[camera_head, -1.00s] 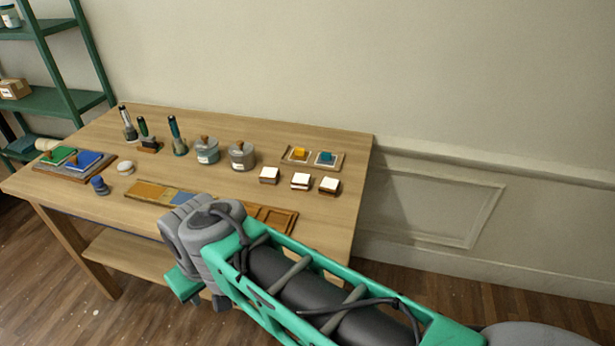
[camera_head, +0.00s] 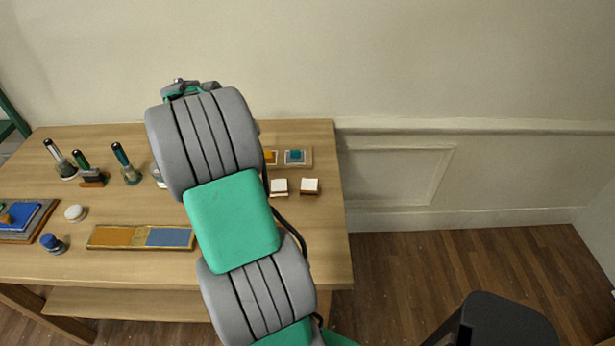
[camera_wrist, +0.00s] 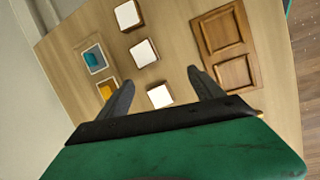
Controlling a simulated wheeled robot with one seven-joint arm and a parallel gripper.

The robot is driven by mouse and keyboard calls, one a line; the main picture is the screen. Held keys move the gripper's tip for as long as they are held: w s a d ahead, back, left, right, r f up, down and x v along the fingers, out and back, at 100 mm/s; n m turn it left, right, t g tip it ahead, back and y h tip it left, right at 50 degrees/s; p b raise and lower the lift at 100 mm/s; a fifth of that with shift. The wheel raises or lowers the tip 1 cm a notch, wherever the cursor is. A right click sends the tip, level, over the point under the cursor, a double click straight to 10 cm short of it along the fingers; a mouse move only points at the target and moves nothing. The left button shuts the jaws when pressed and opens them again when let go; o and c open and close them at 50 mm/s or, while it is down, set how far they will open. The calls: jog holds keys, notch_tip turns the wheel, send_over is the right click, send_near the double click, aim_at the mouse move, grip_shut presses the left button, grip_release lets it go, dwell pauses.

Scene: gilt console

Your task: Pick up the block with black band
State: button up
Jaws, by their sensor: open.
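Three small blocks with white tops stand in a row on the wooden table. In the wrist view they are the near block (camera_wrist: 160,96), the middle block (camera_wrist: 144,53) and the far block (camera_wrist: 128,15). The head view shows the middle block (camera_head: 279,187) and the right block (camera_head: 310,186); my arm hides the left one. The side bands are too small to tell which is black. My gripper (camera_wrist: 160,76) is open and empty above the table, with the near block showing between its fingers. The head view hides my fingers behind my arm.
A tray with yellow and teal pieces (camera_wrist: 95,58) lies beside the blocks. A wooden two-panel tray (camera_wrist: 228,35) lies on the other side. Stamps, a bottle (camera_head: 125,165) and a flat orange-and-blue tray (camera_head: 140,237) are further left. The wall stands behind the table.

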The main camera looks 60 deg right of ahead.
jog(key=n+g+y+p, duration=0.1)
jog(key=g, duration=0.1)
send_near(309, 184)
jog(key=p+x, duration=0.2)
jog(key=x, duration=0.6)
jog(key=shift+s+f, duration=0.15)
jog(key=shift+f, duration=0.05)
jog(key=c, duration=1.5)
jog(key=shift+o, duration=0.2)
